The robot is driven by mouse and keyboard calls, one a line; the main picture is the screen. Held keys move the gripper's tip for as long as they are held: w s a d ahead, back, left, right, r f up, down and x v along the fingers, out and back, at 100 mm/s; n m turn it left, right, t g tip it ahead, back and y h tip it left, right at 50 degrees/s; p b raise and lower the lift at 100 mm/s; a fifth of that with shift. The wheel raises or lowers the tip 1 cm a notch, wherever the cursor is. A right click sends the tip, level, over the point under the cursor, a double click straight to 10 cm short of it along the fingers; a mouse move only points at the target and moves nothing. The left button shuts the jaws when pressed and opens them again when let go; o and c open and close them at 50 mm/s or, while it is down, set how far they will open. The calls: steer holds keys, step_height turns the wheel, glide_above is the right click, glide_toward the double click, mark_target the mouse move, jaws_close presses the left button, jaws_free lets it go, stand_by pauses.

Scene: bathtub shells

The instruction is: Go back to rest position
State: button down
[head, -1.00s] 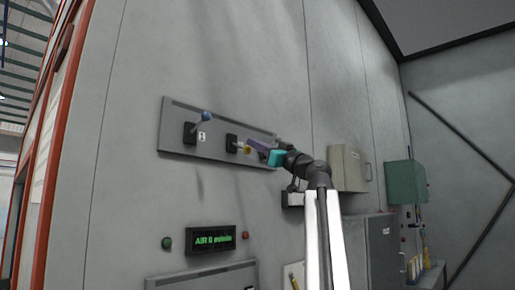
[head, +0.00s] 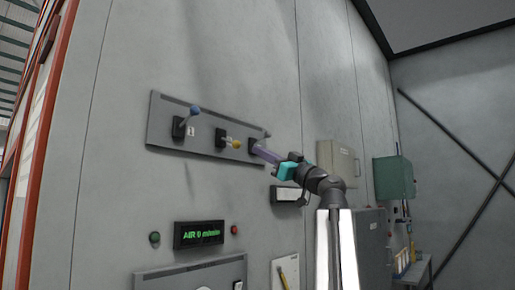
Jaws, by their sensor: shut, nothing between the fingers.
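My gripper (head: 262,152) has a purple finger end and a turquoise body. It is shut with nothing in it. It is on the right of a grey wall panel (head: 165,142), its tip in front of or close to the dark mount at the panel's right end. I cannot tell whether it touches. The blue-knobbed lever (head: 187,120) points up and right at the panel's left. The yellow-knobbed lever (head: 229,143) points right, left of my gripper and apart from it. My dark arm comes from the lower right.
Below the panel are a lit green display (head: 199,234), a green button (head: 155,238) and a red button (head: 234,230). A beige box (head: 338,161) and a green cabinet (head: 394,178) hang on the right. The wall above the panel is clear.

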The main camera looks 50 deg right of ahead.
steer(key=shift+s+f, duration=0.15)
steer(key=shift+f, duration=0.05)
stand_by(0.5)
